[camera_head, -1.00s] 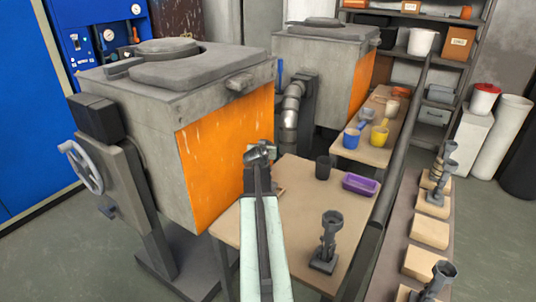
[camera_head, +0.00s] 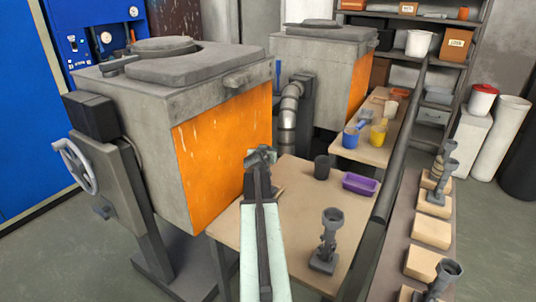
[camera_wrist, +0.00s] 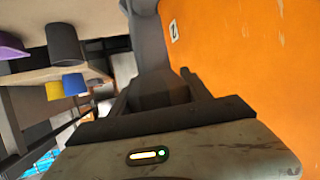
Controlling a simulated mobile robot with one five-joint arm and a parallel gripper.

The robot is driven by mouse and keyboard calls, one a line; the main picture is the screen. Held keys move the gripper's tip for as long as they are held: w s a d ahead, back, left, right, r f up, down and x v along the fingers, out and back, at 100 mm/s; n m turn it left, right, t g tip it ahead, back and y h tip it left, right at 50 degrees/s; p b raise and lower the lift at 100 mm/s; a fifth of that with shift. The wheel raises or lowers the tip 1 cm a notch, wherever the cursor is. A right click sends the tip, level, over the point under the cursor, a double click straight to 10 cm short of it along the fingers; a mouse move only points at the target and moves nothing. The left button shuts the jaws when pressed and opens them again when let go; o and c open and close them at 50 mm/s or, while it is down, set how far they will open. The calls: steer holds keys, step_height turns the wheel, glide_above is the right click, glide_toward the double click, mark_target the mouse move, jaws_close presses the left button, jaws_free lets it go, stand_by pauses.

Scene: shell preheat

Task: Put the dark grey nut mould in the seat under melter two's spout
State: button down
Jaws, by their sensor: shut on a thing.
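My gripper (camera_head: 260,156) is out in front of the near melter's orange panel (camera_head: 222,150), above the left edge of the work table. In the wrist view my gripper (camera_wrist: 160,88) is shut on a dark grey thing (camera_wrist: 162,92), which looks like the nut mould. The fingers hide much of it and its shape is hard to tell. The near melter (camera_head: 170,90) and the far melter (camera_head: 325,70) both show in the head view. A bent metal pipe (camera_head: 288,110) stands between them.
The work table (camera_head: 290,220) holds a dark cup (camera_head: 322,167), a purple tray (camera_head: 360,184) and a grey funnel-topped stand (camera_head: 328,240). Blue (camera_head: 351,138) and yellow (camera_head: 378,135) mugs stand on the table behind. A dark rail (camera_head: 385,190) runs along the right. The orange panel is close beside my gripper.

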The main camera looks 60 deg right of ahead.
steer(key=shift+f, duration=0.2)
steer(key=shift+c, duration=2.3)
jaws_free()
steer(key=shift+r, duration=0.1)
steer(key=shift+s+a+r, duration=0.1)
steer(key=shift+a+r, duration=0.15)
steer(key=shift+r, duration=0.05)
steer(key=p+v, duration=0.4)
steer(key=v, duration=0.7)
steer(key=shift+a+p, duration=0.15)
steer(key=shift+p, duration=0.15)
